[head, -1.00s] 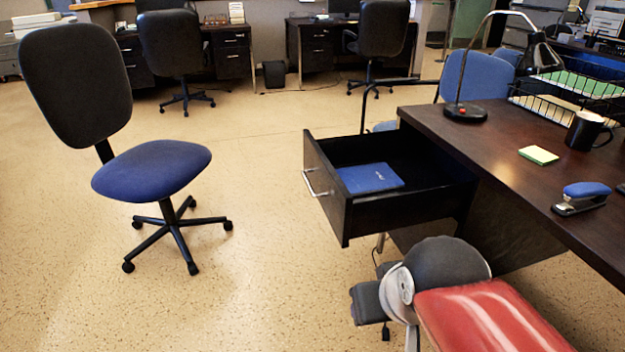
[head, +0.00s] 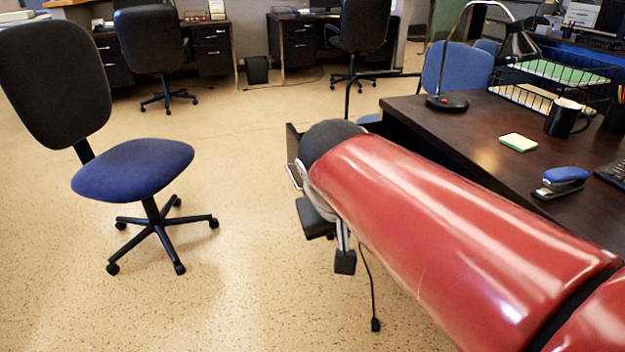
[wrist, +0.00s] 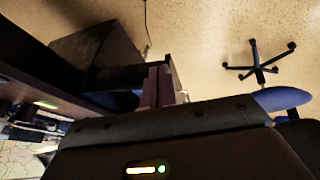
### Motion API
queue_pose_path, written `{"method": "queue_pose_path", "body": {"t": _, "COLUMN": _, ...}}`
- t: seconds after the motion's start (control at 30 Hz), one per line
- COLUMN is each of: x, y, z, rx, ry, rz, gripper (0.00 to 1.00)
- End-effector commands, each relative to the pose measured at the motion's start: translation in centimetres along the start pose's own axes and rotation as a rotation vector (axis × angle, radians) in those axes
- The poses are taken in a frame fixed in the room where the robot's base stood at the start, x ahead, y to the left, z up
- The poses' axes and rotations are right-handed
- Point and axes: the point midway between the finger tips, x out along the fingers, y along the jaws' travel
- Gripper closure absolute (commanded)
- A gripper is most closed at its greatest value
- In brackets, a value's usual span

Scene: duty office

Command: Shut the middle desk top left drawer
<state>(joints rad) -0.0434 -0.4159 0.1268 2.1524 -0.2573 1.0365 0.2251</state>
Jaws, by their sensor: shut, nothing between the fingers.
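The drawer (head: 292,145) of the dark wooden desk (head: 470,130) stands out from the desk in the head view. Only the left edge of its front and part of its silver handle show; my red arm hides the rest, including the inside. In the wrist view my gripper (wrist: 160,82) is shut and empty, its fingers close together near a dark box-like part of the desk. I cannot tell whether the fingers touch the drawer. In the head view my arm's end hangs by the drawer front, and the fingertips are not clear.
A blue office chair (head: 135,168) stands on the open floor to the left. On the desk are a lamp (head: 446,102), a black mug (head: 566,118), a sticky-note pad (head: 518,142), a stapler (head: 562,182) and a wire tray (head: 560,85). Another blue chair (head: 455,75) stands behind the desk.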

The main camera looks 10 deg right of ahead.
Motion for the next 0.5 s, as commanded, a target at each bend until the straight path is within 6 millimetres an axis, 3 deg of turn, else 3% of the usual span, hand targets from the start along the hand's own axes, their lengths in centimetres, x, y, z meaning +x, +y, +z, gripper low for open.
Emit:
{"method": "queue_pose_path", "body": {"t": 0.03, "x": 0.5, "y": -0.8, "z": -2.6, "rx": -0.02, "ry": -0.01, "rz": 0.035, "gripper": 1.0}}
{"method": "queue_pose_path", "body": {"t": 0.2, "x": 1.5, "y": -3.4, "z": -10.4, "rx": -0.04, "ry": -0.001, "rz": 0.149, "gripper": 1.0}}
{"method": "queue_pose_path", "body": {"t": 0.33, "x": 2.4, "y": -5.4, "z": -14.7, "rx": -0.032, "ry": 0.02, "rz": 0.202, "gripper": 1.0}}
{"method": "queue_pose_path", "body": {"t": 0.5, "x": 3.2, "y": -6.8, "z": -17.5, "rx": -0.015, "ry": 0.04, "rz": 0.233, "gripper": 1.0}}
